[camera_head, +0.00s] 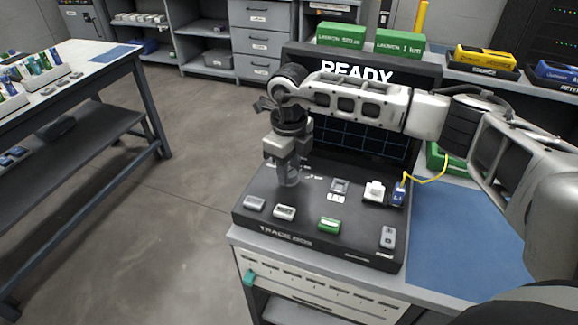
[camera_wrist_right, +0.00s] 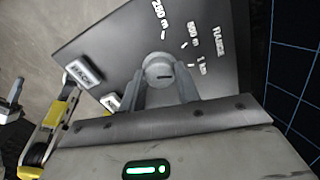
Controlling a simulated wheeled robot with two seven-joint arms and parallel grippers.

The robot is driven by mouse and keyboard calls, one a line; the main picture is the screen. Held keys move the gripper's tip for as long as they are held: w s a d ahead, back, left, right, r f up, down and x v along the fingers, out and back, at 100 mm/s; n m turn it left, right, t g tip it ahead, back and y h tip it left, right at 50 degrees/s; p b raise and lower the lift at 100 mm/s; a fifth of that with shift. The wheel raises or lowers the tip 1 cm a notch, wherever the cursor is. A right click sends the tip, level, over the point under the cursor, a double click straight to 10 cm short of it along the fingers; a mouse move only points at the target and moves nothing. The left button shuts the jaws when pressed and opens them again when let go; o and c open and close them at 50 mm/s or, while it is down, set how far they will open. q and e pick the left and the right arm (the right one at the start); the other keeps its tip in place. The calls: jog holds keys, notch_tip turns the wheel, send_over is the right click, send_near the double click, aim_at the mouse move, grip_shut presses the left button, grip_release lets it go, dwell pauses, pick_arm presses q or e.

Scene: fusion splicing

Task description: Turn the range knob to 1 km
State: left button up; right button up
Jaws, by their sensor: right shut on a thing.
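The range knob (camera_wrist_right: 158,72) is a round grey knob on the dark panel of the trace box (camera_head: 310,243). In the right wrist view it sits between the fingers of my right gripper (camera_wrist_right: 165,88), which is shut on it. A short dark mark on the knob lies toward the 1 km side of its face; exactly where it points is hard to tell. The labels 250 m, 500 m and 1 km (camera_wrist_right: 202,65) curve around it. In the head view my right gripper (camera_head: 289,178) points down at the panel's left part and hides the knob.
The panel also carries grey buttons (camera_head: 284,212), a green button (camera_head: 329,224), a switch (camera_head: 388,237) and a blue connector (camera_head: 397,196) with a yellow cable. A screen reading READY stands behind. A blue mat (camera_head: 450,240) lies right. Green boxes (camera_head: 400,43) stand at the back.

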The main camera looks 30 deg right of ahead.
jog(key=o, duration=1)
pick_arm(q)
jog(key=shift+w+d+f+b, duration=0.1)
jog(key=shift+d+f+b, duration=0.05)
jog(key=shift+b, duration=0.5)
pick_arm(e)
notch_tip(320, 180, up, 16)
jog(key=shift+r, duration=0.1)
pick_arm(q)
jog(key=shift+f, duration=0.1)
